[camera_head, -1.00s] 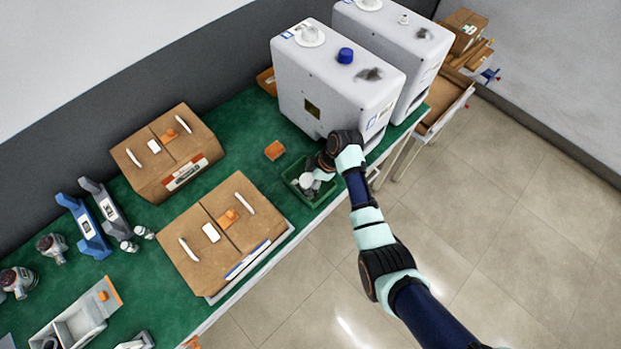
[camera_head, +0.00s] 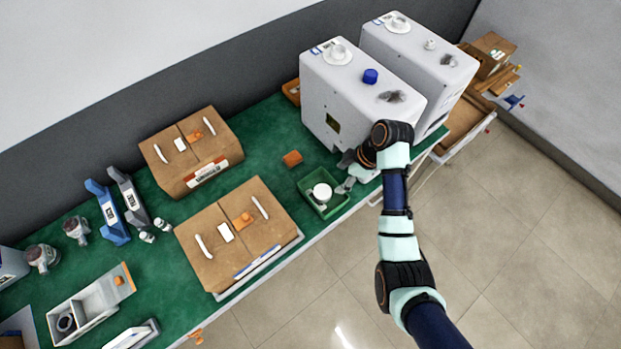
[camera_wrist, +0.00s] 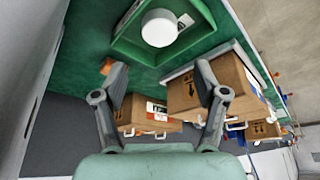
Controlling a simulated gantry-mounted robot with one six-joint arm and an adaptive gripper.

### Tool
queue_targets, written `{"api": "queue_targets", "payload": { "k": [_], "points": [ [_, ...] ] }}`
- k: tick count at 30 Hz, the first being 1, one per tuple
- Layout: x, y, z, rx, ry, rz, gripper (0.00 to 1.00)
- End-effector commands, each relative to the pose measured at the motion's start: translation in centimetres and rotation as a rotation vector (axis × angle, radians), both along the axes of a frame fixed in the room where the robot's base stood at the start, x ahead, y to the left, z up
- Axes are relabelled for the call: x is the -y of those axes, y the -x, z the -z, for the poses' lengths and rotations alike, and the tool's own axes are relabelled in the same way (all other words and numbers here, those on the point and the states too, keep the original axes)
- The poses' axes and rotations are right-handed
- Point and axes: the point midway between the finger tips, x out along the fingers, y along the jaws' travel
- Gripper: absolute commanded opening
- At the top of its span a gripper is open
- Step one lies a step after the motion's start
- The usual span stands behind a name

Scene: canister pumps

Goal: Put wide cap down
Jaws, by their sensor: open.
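The wide cap (camera_head: 322,192) is a white round piece lying in the small green tray (camera_head: 310,205) at the table's front edge. In the wrist view the white cap (camera_wrist: 159,28) lies inside the green tray (camera_wrist: 128,48), beyond the fingertips. My gripper (camera_head: 346,172) is at the right side of the tray, apart from the cap. The wrist view shows its two fingers (camera_wrist: 161,82) spread wide with nothing between them.
Two white canister units (camera_head: 350,80) (camera_head: 425,60) stand right behind my gripper, the nearer with a blue cap (camera_head: 370,76). A small orange block (camera_head: 292,158) lies behind the tray. Cardboard boxes (camera_head: 215,255) (camera_head: 190,165) stand to the left.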

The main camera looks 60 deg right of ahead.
Motion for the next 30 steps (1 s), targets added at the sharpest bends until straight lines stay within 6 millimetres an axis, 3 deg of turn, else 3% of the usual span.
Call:
{"api": "queue_targets", "payload": {
  "k": [10,14,17,18,20,21,24,27,30],
  "points": [
    [-0.3,-0.5,-0.1,0.001,0.007,0.002,0.72],
    [-3.2,-4.4,-1.2,0.013,0.058,0.024,0.72],
    [-9.3,-10.4,-3.8,0.078,0.136,0.077,0.72],
    [-12.5,-12.6,-5.3,0.125,0.161,0.104,0.72],
    [-17.7,-15.2,-7.9,0.217,0.178,0.147,0.72],
    [-21.4,-16.4,-9.7,0.288,0.173,0.175,0.72],
    [-30.3,-17.4,-14.6,0.47,0.108,0.233,0.72],
    [-36.6,-16.4,-18.7,0.611,0.002,0.27,0.72],
    [-39.8,-15.2,-21.2,0.687,-0.079,0.292,0.72]
  ]
}}
